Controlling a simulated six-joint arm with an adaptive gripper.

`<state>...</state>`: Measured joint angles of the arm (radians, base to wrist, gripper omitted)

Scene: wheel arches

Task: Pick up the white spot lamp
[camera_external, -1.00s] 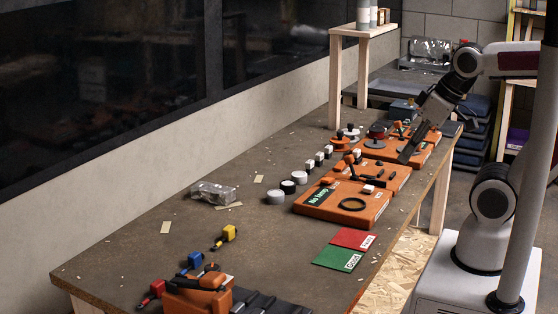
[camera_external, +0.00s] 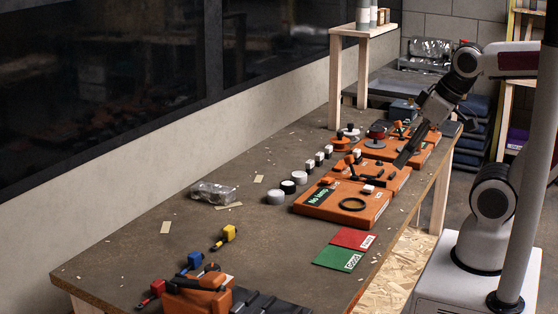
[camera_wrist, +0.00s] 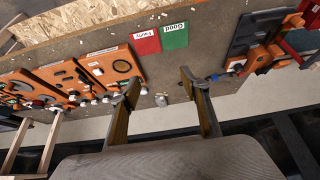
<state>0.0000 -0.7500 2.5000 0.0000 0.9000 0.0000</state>
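A row of small round and blocky lamp-like pieces stands on the table left of the orange boards in the external view. It includes a whitish round one (camera_external: 299,177), a dark-sided one with a pale top (camera_external: 287,187) and a grey round one (camera_external: 275,197). Which is the white spot lamp I cannot tell for certain. My gripper (camera_external: 402,161) is above the orange boards, to the right of this row and apart from it. In the wrist view my gripper (camera_wrist: 159,84) has its two fingers wide apart with nothing between them.
An orange board (camera_external: 328,213) with a black ring lies near the row. Red (camera_external: 353,239) and green (camera_external: 338,257) cards lie in front. A crumpled clear bag (camera_external: 213,193) and a yellow-handled tool (camera_external: 229,233) lie left. A wooden shelf stand (camera_external: 336,80) rises behind.

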